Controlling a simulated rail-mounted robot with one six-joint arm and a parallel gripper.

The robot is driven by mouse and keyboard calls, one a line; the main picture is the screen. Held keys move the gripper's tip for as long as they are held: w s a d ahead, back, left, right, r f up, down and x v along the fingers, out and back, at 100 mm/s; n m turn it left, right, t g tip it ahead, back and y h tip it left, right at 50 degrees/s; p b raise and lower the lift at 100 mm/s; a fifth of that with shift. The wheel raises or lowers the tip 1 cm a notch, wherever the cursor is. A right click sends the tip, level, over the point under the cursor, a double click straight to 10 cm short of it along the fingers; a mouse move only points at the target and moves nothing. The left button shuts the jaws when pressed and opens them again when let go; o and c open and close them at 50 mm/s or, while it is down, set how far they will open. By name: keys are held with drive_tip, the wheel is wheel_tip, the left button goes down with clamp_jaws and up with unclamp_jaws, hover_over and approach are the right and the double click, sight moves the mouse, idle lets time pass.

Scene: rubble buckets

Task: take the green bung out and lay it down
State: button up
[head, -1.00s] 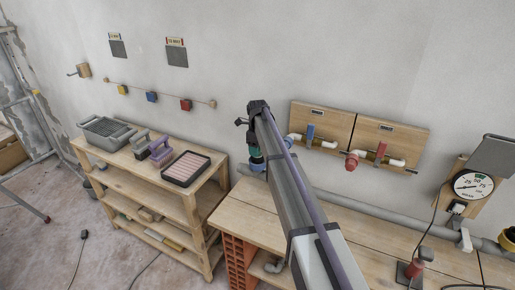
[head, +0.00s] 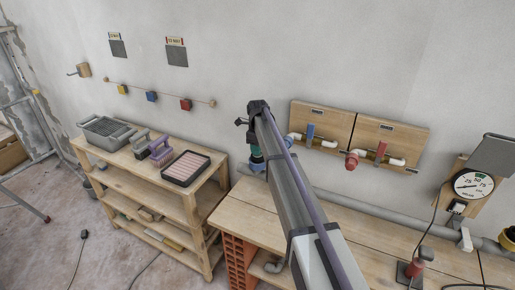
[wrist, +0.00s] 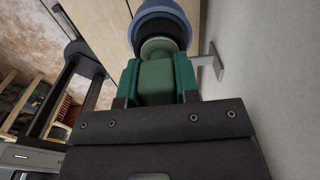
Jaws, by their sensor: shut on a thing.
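My gripper (wrist: 158,82) is shut on the green bung (wrist: 156,76), with one teal finger on each side of it. The bung's paler round end lies against the dark mouth of a pipe end with a blue collar (wrist: 160,10). I cannot tell how deep the bung sits in the mouth. In the head view my gripper (head: 256,155) is at the left end of the workbench, mostly hidden behind my arm. The bung cannot be made out there. A little of the blue collar (head: 246,168) shows beside it.
A grey pipe (head: 365,208) runs along the back of the wooden workbench (head: 245,216). Valve boards (head: 391,143) and a dial gauge (head: 473,185) are on the wall. A shelf to the left holds a grey basket (head: 107,132), brushes and a black-rimmed tray (head: 186,169).

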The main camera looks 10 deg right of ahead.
drive_tip(key=shift+c, duration=1.1)
drive_tip(key=shift+r, duration=0.1)
drive_tip(key=shift+r+p, duration=1.3)
drive_tip(key=shift+p, duration=0.15)
drive_tip(key=shift+r, duration=0.1)
wheel_tip(320, 180, up, 6)
drive_tip(key=p, duration=0.6)
drive_tip(key=shift+f, duration=0.25)
